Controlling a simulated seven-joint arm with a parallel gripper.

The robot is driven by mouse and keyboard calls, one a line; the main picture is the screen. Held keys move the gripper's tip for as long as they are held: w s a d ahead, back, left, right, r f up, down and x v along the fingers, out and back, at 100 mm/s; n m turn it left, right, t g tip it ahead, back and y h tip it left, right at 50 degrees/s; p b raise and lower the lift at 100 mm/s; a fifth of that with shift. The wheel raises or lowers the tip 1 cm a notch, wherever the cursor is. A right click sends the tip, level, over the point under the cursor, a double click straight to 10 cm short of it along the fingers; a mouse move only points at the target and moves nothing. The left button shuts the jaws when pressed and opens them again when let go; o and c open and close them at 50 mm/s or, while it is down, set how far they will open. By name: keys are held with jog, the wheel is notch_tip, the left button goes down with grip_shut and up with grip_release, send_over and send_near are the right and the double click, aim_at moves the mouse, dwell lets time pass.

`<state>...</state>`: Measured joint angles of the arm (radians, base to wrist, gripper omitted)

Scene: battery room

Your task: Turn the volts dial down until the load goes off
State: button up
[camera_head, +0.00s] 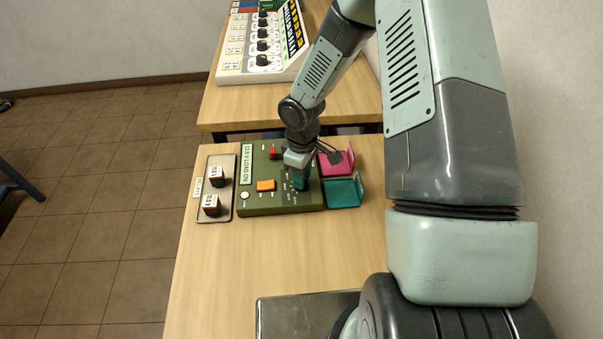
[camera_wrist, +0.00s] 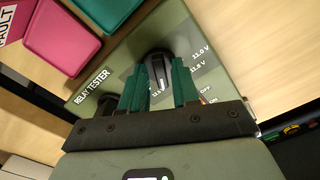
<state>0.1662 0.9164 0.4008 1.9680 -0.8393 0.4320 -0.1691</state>
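The olive-green relay tester (camera_head: 262,205) lies on the wooden table. Its display (camera_head: 246,164) shows LOAD ON with a voltage that seems to read 12.5 V. In the wrist view the black volts dial (camera_wrist: 157,66) has a pale pointer line, with 11.0 V, 11.5 V and OFF marks beside it. My gripper (camera_head: 300,183) is down at the dial and hides it in the head view. In the wrist view the green fingers of my gripper (camera_wrist: 160,80) stand on either side of the dial. Whether they press on it cannot be told.
A tray with two relay blocks (camera_head: 212,205) is left of the tester. A pink tray (camera_head: 338,164) and a teal tray (camera_head: 343,192) are close on its right. The tester has an orange block (camera_head: 265,185) and a red part (camera_head: 273,152).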

jog(key=shift+o, duration=0.5)
notch_tip(320, 180, up, 11)
jog(key=shift+f, duration=0.1)
dwell(0.4)
